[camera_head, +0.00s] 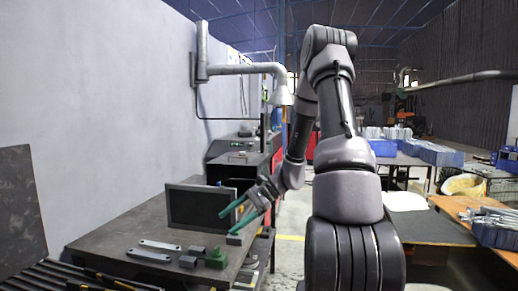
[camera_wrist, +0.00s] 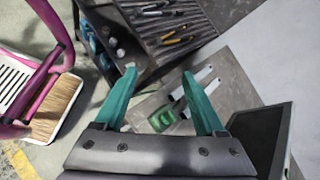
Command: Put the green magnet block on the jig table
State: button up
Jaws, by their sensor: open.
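The green magnet block (camera_head: 216,258) sits on the grey metal table (camera_head: 110,238) near its front edge, beside small grey blocks. It also shows in the wrist view (camera_wrist: 162,119), between and beyond my fingers. My gripper (camera_head: 228,223) has green fingers spread apart, empty, above the table's right side and behind the block in the head view. In the wrist view my gripper (camera_wrist: 159,74) is open with nothing between the fingertips. I cannot tell which surface is the jig table.
A dark upright panel (camera_head: 201,207) stands on the grey table close to my gripper. Two flat metal bars (camera_head: 160,245) and a grey block (camera_head: 188,262) lie near the green block. Blue bins (camera_head: 440,154) stand on tables at right. A pink-framed object (camera_wrist: 62,60) shows in the wrist view.

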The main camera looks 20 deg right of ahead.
jog(key=s+d+r+n+t+h, duration=0.1)
jog(key=s+r+n+t+h, duration=0.2)
jog(key=s+r, duration=0.5)
jog(key=s+r+n+t+h, duration=0.3)
jog(key=s+r+n+h, duration=0.3)
jog(key=r, duration=1)
jog(key=s, duration=0.2)
jog(key=shift+s+d+r+h, duration=0.2)
jog(key=shift+s+d+h, duration=0.1)
jog(key=shift+d, duration=0.05)
